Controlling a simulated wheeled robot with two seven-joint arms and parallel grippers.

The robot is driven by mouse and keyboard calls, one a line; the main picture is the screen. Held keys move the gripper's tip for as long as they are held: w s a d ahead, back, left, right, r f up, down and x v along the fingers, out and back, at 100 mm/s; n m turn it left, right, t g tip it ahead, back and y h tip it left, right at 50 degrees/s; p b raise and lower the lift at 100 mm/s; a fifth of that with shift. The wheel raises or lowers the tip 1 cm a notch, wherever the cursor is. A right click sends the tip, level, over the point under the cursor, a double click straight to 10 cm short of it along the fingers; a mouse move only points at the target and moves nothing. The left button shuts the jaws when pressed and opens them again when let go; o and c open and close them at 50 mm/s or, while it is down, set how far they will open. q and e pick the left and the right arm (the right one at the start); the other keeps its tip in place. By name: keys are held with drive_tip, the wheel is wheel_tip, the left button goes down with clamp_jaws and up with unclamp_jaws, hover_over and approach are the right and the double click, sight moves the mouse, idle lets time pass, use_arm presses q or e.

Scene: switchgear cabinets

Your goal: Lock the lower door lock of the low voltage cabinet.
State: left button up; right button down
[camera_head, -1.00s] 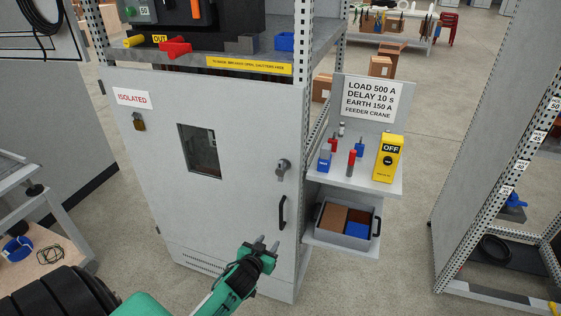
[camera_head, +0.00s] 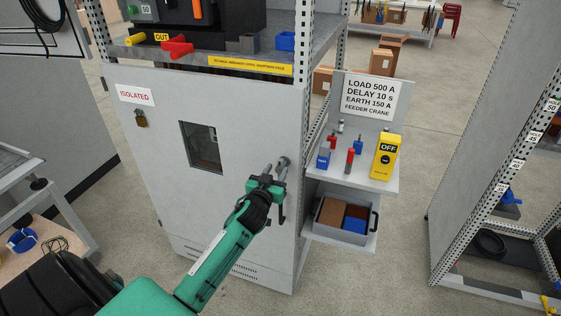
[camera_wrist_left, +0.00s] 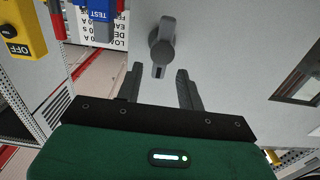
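The low voltage cabinet's grey door (camera_head: 165,190) is closed, with a label reading ISOLATED. A grey door lock (camera_head: 286,160) with a short lever sits near the door's right edge, partly covered by my left gripper. It also shows in the left wrist view (camera_wrist_left: 163,38), its lever pointing toward the gripper. My left gripper (camera_head: 274,168) is open and empty in front of the lock. In the left wrist view, its two fingers (camera_wrist_left: 160,82) are apart, with the lever's end near the gap between them. I cannot tell whether they touch. My right gripper is not in view.
A black door handle (camera_head: 282,210) is just below the gripper, partly hidden. A side shelf (camera_head: 335,180) right of the door carries a yellow OFF box (camera_head: 386,157) and small coloured parts. A bin (camera_head: 343,220) sits below.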

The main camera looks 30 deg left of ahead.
sight(280, 165)
use_arm(q)
drive_tip(key=shift+p+x, duration=0.35)
drive_tip(key=shift+x, duration=1.85)
clamp_jaws()
